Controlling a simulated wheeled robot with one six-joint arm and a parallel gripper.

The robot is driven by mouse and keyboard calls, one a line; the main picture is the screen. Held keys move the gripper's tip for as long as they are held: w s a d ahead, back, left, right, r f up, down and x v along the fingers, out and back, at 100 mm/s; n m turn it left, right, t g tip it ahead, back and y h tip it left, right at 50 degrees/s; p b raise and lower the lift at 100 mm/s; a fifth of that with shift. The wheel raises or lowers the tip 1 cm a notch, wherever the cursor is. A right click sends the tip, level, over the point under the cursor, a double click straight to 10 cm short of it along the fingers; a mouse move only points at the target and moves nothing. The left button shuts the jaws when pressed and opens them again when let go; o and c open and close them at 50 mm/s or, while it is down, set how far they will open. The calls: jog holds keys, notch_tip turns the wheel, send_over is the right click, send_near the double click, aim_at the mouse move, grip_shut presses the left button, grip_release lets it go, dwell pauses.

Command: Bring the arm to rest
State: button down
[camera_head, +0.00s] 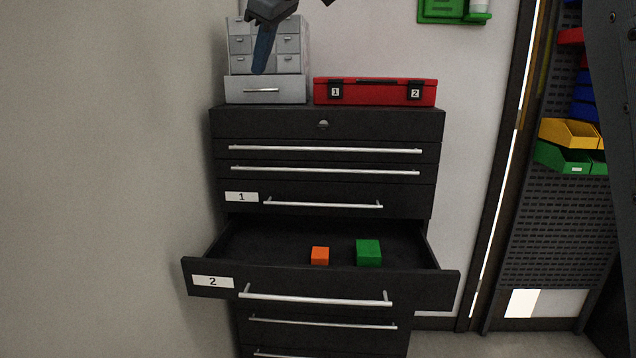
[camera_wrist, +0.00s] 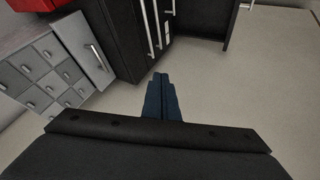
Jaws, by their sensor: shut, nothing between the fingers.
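My gripper (camera_head: 264,50) shows at the top of the head view, in front of the grey small-parts cabinet, with its blue fingers pointing down. In the wrist view my gripper (camera_wrist: 161,78) has its two blue fingers together and nothing between them. It is clear of the black drawer cabinet (camera_head: 330,125) and well above its open drawer. Most of my arm is outside the head view.
Drawer 2 (camera_head: 212,282) is pulled out and holds an orange block (camera_head: 320,256) and a green block (camera_head: 368,252). A grey small-parts cabinet (camera_head: 265,90) and a red case (camera_head: 375,92) stand on top. A wall (camera_head: 100,180) is at left; bins (camera_head: 568,133) hang at right.

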jog(key=s+d+f+m+g+h, duration=0.1)
jog(key=s+d+f+m, duration=0.15)
jog(key=d+f, duration=0.5)
jog(key=s+d+f+m+h, duration=0.1)
jog(key=d+f+m, duration=0.3)
jog(key=f, duration=0.7)
jog(key=s+d+f+m+g+h, duration=0.1)
jog(key=s+d+f+m, duration=0.1)
jog(key=d+f, duration=0.6)
jog(key=s+d+f+m+g, duration=0.1)
jog(key=s+d+f+m, duration=0.1)
jog(key=s+d+f, duration=0.2)
jog(key=s+d+f+m+g+h, duration=0.1)
jog(key=s+d+f, duration=0.3)
jog(key=s+f, duration=0.6)
jog(key=s+d+f+m+g, duration=0.1)
jog(key=s+d+f+m, duration=0.2)
jog(key=s+f, duration=0.3)
jog(key=s, duration=0.2)
jog(key=shift+s+d+f+m, duration=0.35)
jog(key=shift+s+d+f, duration=0.05)
